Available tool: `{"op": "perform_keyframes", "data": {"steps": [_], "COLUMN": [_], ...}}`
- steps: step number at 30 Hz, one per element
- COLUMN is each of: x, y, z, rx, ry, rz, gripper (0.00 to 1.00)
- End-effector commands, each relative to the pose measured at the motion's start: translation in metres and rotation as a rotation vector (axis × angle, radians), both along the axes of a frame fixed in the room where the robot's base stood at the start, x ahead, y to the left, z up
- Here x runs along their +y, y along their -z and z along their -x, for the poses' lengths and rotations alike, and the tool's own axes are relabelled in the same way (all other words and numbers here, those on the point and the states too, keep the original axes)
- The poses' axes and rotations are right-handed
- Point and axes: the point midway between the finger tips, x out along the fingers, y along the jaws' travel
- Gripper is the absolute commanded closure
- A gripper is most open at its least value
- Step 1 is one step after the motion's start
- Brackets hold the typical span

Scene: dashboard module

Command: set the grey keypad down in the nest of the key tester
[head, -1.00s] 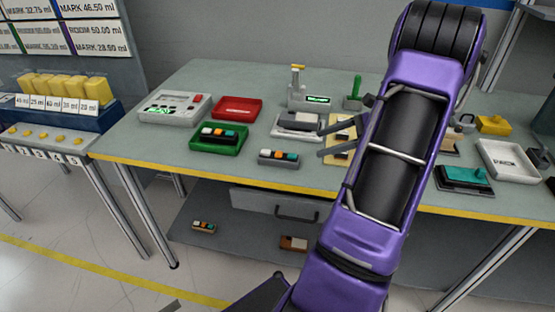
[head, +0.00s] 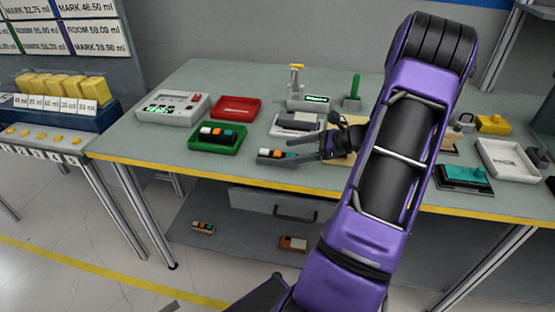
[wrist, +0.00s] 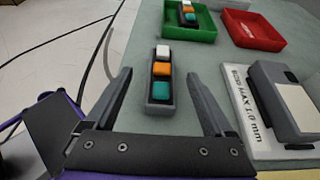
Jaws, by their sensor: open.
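The grey keypad (head: 268,157), with white, orange and teal keys, lies on the bench near its front edge. In the wrist view the keypad (wrist: 160,108) lies lengthwise between my fingers, with clear gaps on both sides. My gripper (head: 291,150) is open and empty just right of it in the head view; in the wrist view both gripper fingers (wrist: 161,72) show. I cannot tell for sure which device is the key tester: a grey unit with a lit display and a yellow-topped post (head: 310,101) stands behind, its nest not clear.
A dark keypad (head: 219,133) lies in a green tray (head: 217,148), beside a red tray (head: 236,107). A white unit with buttons (head: 173,107) stands at the left. A labelled white block (wrist: 250,110) is right of my gripper. Bare bench lies left of the grey keypad.

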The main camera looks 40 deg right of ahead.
Motion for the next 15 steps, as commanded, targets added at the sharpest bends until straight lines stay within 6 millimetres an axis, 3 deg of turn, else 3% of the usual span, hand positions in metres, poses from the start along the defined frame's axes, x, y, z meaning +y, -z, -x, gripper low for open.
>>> {"op": "perform_keyframes", "data": {"steps": [15], "x": [0.028], "y": [0.026], "z": [-0.038], "rx": [-0.001], "ry": [0.001], "rz": [0.001], "gripper": [0.12]}}
